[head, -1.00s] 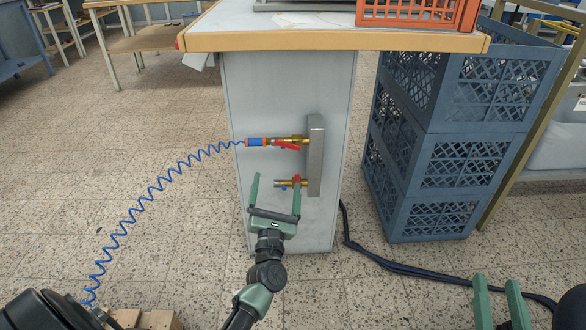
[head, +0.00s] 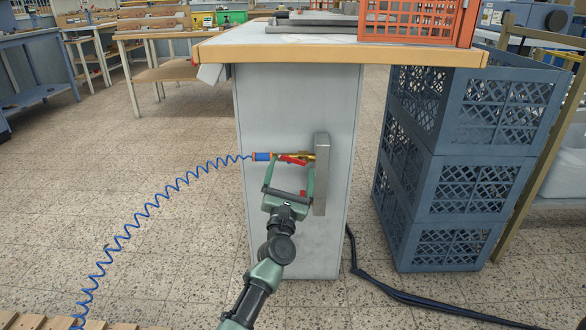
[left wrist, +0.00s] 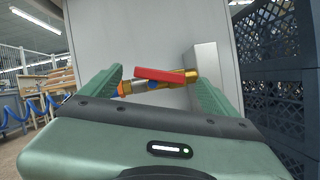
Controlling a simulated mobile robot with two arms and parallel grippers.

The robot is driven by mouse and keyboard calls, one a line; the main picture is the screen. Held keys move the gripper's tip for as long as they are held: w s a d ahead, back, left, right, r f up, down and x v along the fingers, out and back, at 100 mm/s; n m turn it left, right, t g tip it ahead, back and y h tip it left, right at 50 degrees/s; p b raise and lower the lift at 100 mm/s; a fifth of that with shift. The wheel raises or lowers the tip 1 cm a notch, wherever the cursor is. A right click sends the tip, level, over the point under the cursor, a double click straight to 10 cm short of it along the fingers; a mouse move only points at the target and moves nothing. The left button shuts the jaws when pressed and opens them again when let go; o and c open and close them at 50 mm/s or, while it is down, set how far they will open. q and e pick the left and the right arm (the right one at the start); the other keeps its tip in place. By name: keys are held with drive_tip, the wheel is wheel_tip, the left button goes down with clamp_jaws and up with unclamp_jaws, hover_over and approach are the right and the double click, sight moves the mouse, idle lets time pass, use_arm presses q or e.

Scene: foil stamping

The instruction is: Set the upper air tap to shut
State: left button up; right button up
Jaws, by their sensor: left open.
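The upper air tap (head: 312,156) is brass with a red lever (head: 293,160), on a grey metal block on the cabinet side. A blue coiled hose joins its left end. In the left wrist view the red lever (left wrist: 165,75) lies roughly along the brass body. My left gripper (head: 288,170) is open, its fingers upright just below and in front of the upper tap, one towards each end of the lever. I cannot tell whether they touch it. The lower tap (head: 303,193) is mostly hidden behind my gripper. My right gripper is not in view.
A grey manifold block (head: 321,180) stands right of the taps. The blue hose (head: 150,208) hangs down to the left. Blue stacked crates (head: 465,160) stand to the right. The table top (head: 340,54) juts out above, with an orange crate (head: 415,22) on it.

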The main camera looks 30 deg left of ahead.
sight(293, 159)
use_arm(q)
drive_tip(key=shift+x, duration=1.2)
drive_tip(key=c, duration=1.4)
drive_tip(key=shift+o, duration=0.2)
